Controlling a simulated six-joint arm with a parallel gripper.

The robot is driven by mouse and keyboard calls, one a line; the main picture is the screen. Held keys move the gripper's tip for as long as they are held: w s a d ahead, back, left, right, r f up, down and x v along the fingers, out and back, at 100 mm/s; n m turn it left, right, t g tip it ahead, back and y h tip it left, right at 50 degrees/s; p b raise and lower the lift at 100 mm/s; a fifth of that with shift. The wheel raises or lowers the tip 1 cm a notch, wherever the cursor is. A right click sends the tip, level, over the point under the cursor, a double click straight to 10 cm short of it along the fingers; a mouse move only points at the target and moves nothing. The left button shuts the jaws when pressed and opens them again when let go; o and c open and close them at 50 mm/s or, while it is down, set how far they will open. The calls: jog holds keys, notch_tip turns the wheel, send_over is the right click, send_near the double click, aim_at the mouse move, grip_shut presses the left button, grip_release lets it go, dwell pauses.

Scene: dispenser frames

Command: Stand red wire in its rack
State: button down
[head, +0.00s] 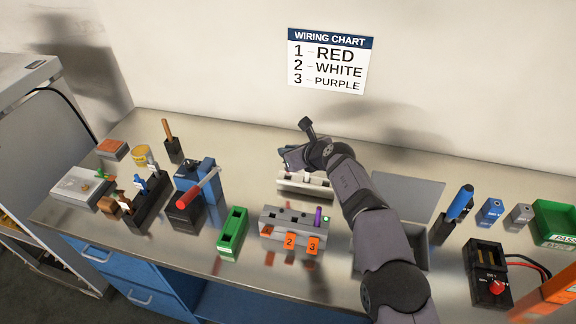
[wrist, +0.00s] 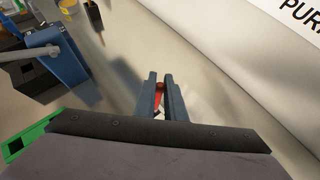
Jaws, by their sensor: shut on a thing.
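In the wrist view my gripper (wrist: 160,84) is shut on the red wire (wrist: 159,87), of which only a small red part shows between the fingers. In the head view my gripper (head: 288,158) is over the back of the bench, behind a pale rack (head: 291,187); the red wire cannot be made out there. The pale rack has a white upright piece (head: 307,176) in it. In front stands a grey block (head: 275,222) with top holes and orange number tags, 2 and 3 being readable. A purple wire (head: 318,216) stands at its right end, near tag 3.
A green holder (head: 232,235) stands left of the grey block. A blue device with a red-knobbed lever (head: 190,197) is farther left. A meter (head: 487,275) and green bin (head: 555,222) are right. The wall chart (head: 329,62) reads 1 red, 2 white, 3 purple.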

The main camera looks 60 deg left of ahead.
aim_at(288, 174)
jog(key=shift+f+p, duration=0.45)
jog(key=shift+f, duration=2.05)
jog(key=shift+f, duration=0.2)
jog(key=c, duration=1.8)
grip_release()
jog(key=shift+r, duration=0.1)
jog(key=shift+r, duration=0.2)
jog(key=shift+b+v, duration=2.45)
jog(key=shift+v, duration=3.55)
